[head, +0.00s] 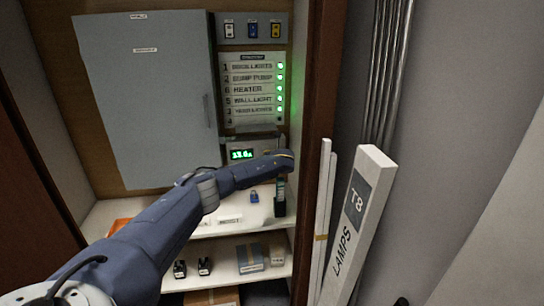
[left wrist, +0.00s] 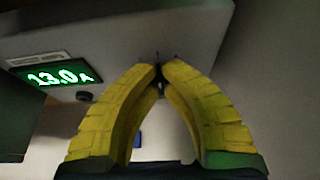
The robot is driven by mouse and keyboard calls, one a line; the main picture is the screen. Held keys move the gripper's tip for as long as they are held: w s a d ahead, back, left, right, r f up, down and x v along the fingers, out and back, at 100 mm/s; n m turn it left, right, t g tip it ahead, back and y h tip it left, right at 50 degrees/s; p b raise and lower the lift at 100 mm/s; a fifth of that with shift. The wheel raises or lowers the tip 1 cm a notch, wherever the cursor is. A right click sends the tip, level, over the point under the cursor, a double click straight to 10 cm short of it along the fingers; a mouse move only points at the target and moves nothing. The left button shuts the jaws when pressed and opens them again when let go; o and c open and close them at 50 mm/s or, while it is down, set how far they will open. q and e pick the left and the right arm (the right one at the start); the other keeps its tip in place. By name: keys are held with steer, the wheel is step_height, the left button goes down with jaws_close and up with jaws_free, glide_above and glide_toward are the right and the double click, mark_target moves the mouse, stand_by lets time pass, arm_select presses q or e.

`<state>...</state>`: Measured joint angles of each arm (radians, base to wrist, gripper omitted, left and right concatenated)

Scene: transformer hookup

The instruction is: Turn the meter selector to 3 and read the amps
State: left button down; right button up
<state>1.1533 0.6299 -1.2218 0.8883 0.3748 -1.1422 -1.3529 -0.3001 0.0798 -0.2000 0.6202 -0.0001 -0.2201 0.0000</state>
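The meter (head: 242,143) is a grey box under the labelled circuit panel. Its green display (head: 241,154) shows about 13.0 A; in the left wrist view the display (left wrist: 58,77) reads 13.0 A. My left gripper (head: 284,160) is at the right part of the meter. In the left wrist view, its yellow fingers (left wrist: 161,72) come together on a small dark knob on the meter face, which looks like the selector. Small dial marks show just above the fingertips. The knob's pointer and numbers are hidden by the fingers. My right gripper is not in view.
The panel (head: 252,90) above has numbered rows with lit green lamps. A grey cabinet door (head: 145,95) stands left. Shelves below hold a blue padlock (head: 254,197), a dark upright tool (head: 280,205) and boxes (head: 250,258). A T8 lamps carton (head: 355,220) leans at the right.

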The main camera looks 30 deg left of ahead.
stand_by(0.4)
arm_select(q)
steer(key=c, duration=1.1)
jaws_free()
steer(key=shift+d, duration=0.1)
steer(key=shift+v, duration=5.9)
